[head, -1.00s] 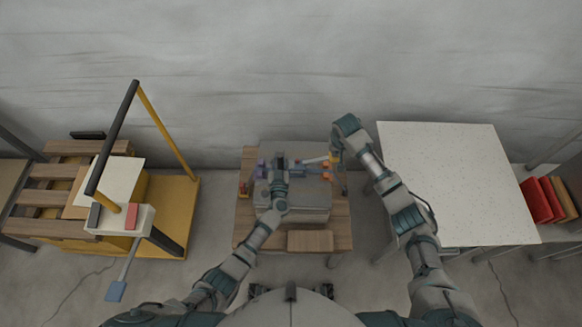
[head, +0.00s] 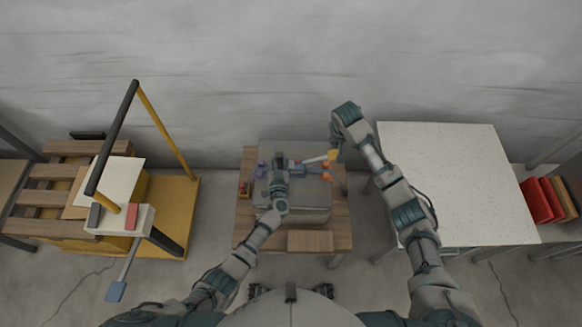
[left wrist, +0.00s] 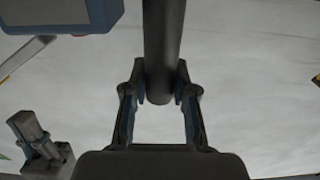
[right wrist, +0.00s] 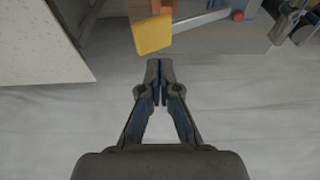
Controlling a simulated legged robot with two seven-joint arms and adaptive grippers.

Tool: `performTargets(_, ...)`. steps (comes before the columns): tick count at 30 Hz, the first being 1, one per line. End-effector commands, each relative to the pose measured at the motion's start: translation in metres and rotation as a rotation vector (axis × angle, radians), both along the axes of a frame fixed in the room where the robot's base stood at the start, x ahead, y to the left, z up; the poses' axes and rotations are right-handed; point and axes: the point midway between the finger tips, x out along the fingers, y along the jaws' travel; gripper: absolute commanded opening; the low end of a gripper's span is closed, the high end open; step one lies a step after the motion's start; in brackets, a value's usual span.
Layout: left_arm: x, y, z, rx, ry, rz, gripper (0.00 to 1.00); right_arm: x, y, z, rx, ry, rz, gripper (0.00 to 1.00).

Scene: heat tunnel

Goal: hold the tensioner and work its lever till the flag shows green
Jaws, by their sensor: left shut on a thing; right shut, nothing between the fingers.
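The tensioner shows partly in the head view, lying on a grey block on the small wooden table. My left gripper (head: 279,170) covers much of it. In the left wrist view the left fingers (left wrist: 161,95) are shut on a dark round handle (left wrist: 163,45). The silver lever (head: 315,159) points right and ends in a yellow paddle (head: 334,155). In the right wrist view the yellow paddle (right wrist: 152,35) is just beyond my right gripper (right wrist: 160,70), whose fingers are shut and empty. Whether they touch is unclear. I cannot make out the flag's colour.
The grey block (head: 308,205) fills most of the wooden table (head: 242,220). A speckled white table (head: 450,180) stands to the right. A yellow-framed cart (head: 180,215) with a lever stands to the left. The grey wall is behind.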

Motion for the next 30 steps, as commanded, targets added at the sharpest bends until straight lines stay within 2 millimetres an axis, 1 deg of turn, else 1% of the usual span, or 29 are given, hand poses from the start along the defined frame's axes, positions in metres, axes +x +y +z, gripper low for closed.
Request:
performTargets(7,0.000,0.000,-0.001,0.001,0.001,-0.001,0.00,0.000,0.000,-0.006,0.000,0.001,-0.001,0.00)
performTargets(19,0.000,0.000,-0.001,0.001,0.001,-0.001,0.00,0.000,0.000,-0.032,0.000,0.001,0.000,0.00)
performTargets(30,0.000,0.000,-0.001,0.000,0.001,-0.001,0.00,0.000,0.000,-0.035,0.000,0.000,0.000,0.00)
